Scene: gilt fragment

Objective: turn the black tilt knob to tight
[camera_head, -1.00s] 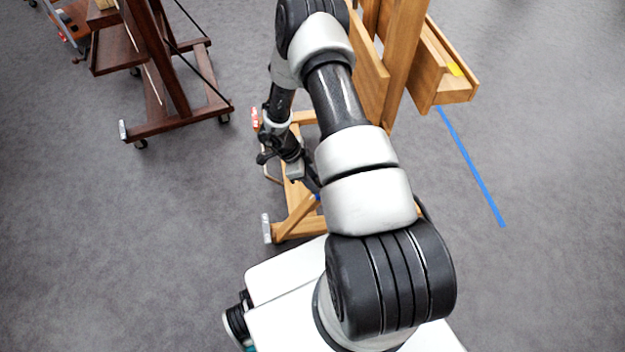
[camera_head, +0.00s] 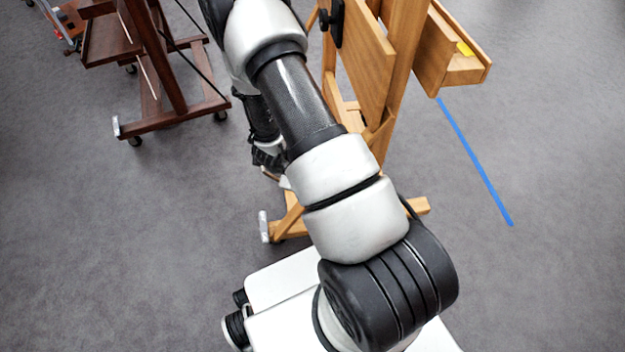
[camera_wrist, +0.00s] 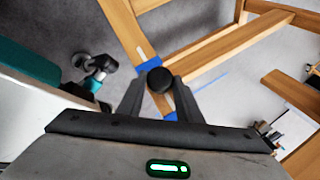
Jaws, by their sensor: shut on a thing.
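The black tilt knob (camera_wrist: 160,79) is round and sits between the two fingers of my gripper (camera_wrist: 160,88) in the wrist view. My gripper is shut on it, with one finger on each side. Behind the knob runs a wooden bar with blue patches (camera_wrist: 150,64) and a short white mark (camera_wrist: 146,51). The pale wooden easel (camera_head: 400,70) also shows in the head view. There my gripper (camera_head: 268,160) is low on the easel's left side, partly covered by my arm, and the held knob cannot be made out.
Another black knob (camera_head: 331,20) is high on the easel. A dark wooden easel (camera_head: 170,70) on casters stands at the left. The pale easel's foot (camera_head: 285,227) reaches toward my base. A blue tape line (camera_head: 475,160) marks the open grey floor at right.

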